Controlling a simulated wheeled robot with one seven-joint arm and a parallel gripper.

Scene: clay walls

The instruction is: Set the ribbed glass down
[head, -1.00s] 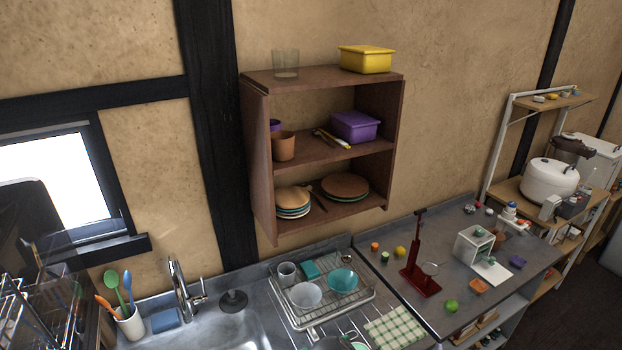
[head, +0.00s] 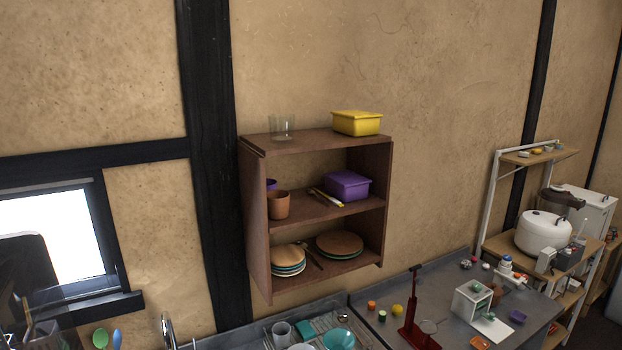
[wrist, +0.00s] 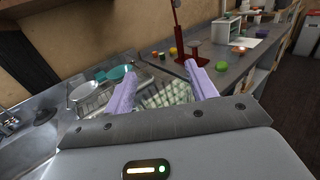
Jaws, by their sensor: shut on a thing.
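In the wrist view my gripper (wrist: 160,85) has its two lilac fingers set wide apart and shut on a clear thing, taken to be the ribbed glass (wrist: 165,93). My gripper is above the counter and does not show in the head view.
The shelf holds a purple box (head: 347,185), a brown cup (head: 278,205) and stacked plates (head: 288,260). Below are a drying rack with a teal bowl (head: 339,339), and a counter with a red stand (head: 412,325) and small items. The shelf top between glass and yellow box is clear.

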